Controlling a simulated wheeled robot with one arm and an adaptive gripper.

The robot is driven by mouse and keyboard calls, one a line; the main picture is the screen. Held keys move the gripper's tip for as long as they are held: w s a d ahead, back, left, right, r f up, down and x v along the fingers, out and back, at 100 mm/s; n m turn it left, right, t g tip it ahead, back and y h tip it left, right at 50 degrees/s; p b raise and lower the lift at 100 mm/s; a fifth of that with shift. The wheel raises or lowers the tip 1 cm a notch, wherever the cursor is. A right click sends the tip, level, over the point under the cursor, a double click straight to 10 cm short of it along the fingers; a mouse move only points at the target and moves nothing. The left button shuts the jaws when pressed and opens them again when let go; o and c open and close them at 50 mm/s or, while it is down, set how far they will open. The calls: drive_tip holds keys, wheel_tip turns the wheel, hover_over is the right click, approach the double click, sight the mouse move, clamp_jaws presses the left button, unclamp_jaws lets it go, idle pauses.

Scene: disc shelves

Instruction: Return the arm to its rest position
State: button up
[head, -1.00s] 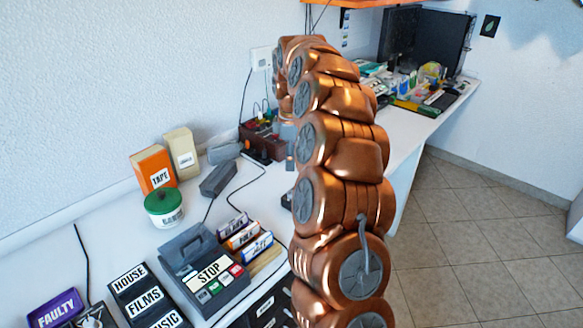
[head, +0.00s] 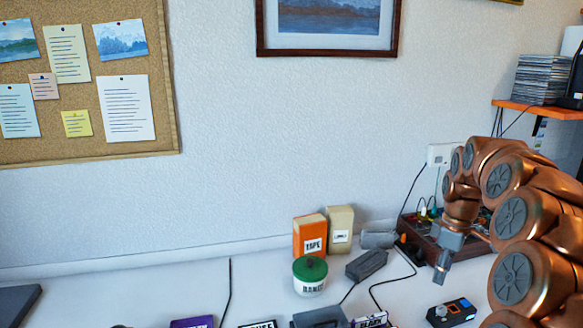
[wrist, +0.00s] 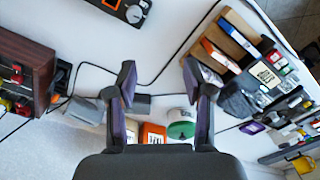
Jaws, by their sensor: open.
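My copper-coloured arm (head: 520,215) rises at the right of the head view and bends over, with its end hanging down. My gripper (head: 443,272) hangs above the white worktop, in front of the brown box of sockets. In the wrist view my gripper (wrist: 158,76) shows two dark fingers spread apart. Nothing is between them but a view of the worktop and a black cable below.
An orange TAPE box (head: 310,237), a cream box (head: 340,229) and a green-lidded tub (head: 310,277) stand near the wall. The brown socket box (head: 421,231) is behind my gripper. A disc shelf (head: 555,109) is at upper right.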

drive_tip(key=s+a+r+m+p, duration=0.2)
drive_tip(key=s+a+r, duration=0.1)
drive_tip(key=s+a, duration=0.5)
drive_tip(key=s+a+r+m+p, duration=0.1)
drive_tip(key=s+a+r+p, duration=0.1)
drive_tip(key=s+a+r, duration=0.4)
drive_tip(key=s+a+f+m+p, duration=0.1)
drive_tip(key=s+m, duration=0.1)
drive_tip(key=s, duration=0.5)
drive_tip(key=s+a+f+m+g+p, duration=0.1)
drive_tip(key=s+a+m+p, duration=0.1)
drive_tip(key=s, duration=0.6)
drive_tip(key=s+a+f+m+p, duration=0.1)
drive_tip(key=s+a+f+m, duration=0.1)
drive_tip(key=s, duration=0.5)
drive_tip(key=shift+s+a+m+g, duration=0.2)
drive_tip(key=shift+m+g, duration=0.1)
drive_tip(key=shift+g, duration=0.1)
